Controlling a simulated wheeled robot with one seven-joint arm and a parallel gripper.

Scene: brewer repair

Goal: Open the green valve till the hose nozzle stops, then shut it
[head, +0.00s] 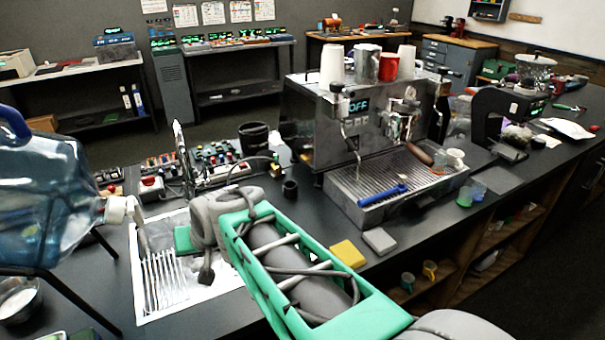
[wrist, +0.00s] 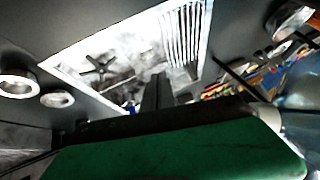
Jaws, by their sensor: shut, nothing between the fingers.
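My gripper (head: 205,272) hangs below the grey wrist over the sink (head: 140,285) in the head view. Its dark fingers (wrist: 157,90) also show in the wrist view, together with no gap and nothing held, above the sink (wrist: 203,55). A tall chrome faucet (head: 181,150) stands behind the sink; I cannot tell whether it carries the hose nozzle. I cannot make out a green valve in either view. My arm and wrist cover part of the counter and sink.
A large blue water jug (head: 45,205) on a dark stand is left of the sink. The espresso machine (head: 315,125) is to the right, with a yellow sponge (head: 348,254) nearer. A black cup (head: 290,190) stands behind my arm.

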